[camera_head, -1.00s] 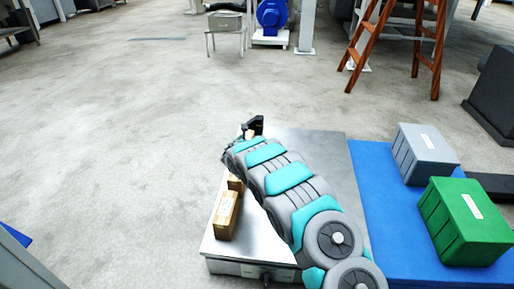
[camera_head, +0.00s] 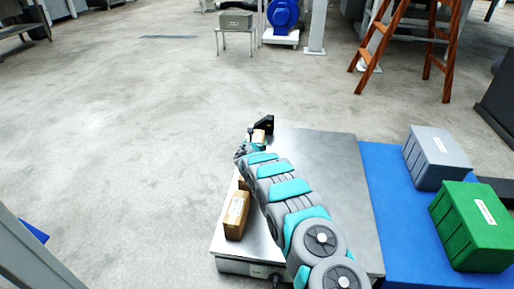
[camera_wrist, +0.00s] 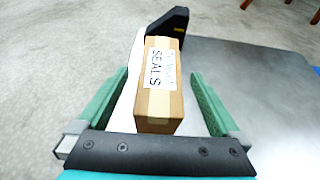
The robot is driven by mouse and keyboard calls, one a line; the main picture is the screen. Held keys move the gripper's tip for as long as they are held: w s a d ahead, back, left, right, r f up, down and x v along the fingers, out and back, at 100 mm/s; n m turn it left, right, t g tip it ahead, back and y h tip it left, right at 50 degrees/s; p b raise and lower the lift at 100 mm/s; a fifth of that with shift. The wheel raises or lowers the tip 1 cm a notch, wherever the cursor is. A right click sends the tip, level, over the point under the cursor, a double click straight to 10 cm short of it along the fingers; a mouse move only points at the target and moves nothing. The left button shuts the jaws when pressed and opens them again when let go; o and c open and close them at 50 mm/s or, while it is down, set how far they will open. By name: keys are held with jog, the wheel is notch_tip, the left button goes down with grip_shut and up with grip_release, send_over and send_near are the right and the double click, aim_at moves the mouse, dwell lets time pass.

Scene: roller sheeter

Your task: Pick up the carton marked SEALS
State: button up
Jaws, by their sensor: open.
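The brown carton marked SEALS (camera_wrist: 160,100) stands between the two green fingers of my gripper (camera_wrist: 160,105) in the wrist view, its label readable and turned sideways. Gaps show between the carton and both fingers, so the gripper is open around it and not touching at the sides. In the head view the top of this carton (camera_head: 258,136) shows at the far left corner of the steel table (camera_head: 325,160), mostly hidden by my arm. My gripper (camera_head: 256,143) is there too, partly hidden.
A brown carton (camera_head: 235,216) stands nearer on the table's left side, with another (camera_head: 243,184) partly hidden behind it. A black device (camera_wrist: 168,25) stands just beyond the SEALS carton. Grey (camera_head: 434,158) and green (camera_head: 470,228) bins sit on a blue surface (camera_head: 383,185) to the right.

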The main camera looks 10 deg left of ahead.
aim_at(257, 140)
jog(key=shift+w+d+f, duration=0.1)
jog(key=shift+w+f, duration=0.2)
jog(key=shift+w, duration=0.35)
jog(key=shift+x, duration=0.85)
jog(key=shift+c, duration=0.2)
grip_shut()
